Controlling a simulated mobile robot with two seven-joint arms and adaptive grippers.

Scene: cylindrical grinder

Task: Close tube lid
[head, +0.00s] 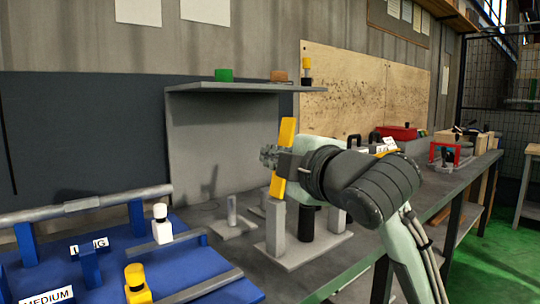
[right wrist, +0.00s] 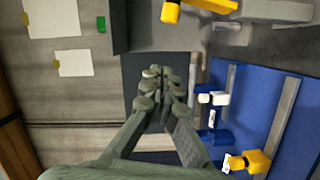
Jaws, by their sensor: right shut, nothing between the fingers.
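My right gripper (head: 268,156) is in the middle of the head view, pointing left. Its fingers are together and empty; they also show in the right wrist view (right wrist: 160,75). An upright yellow bar (head: 287,132), which may be the lid, shows above and below the gripper, partly hidden by it. Below it is a grey stand (head: 275,222) with posts and a black cylinder (head: 307,222). In the right wrist view a yellow part (right wrist: 171,12) lies at the top edge, apart from the fingertips. I cannot tell clearly which part is the tube. My left gripper is not in view.
A blue fixture (head: 120,262) with rails and white and yellow knobs fills the lower left. A small clear cylinder (head: 232,211) stands on a plate beside the stand. A grey shelf (head: 240,88) is behind. The bench continues right, with a red box (head: 398,132).

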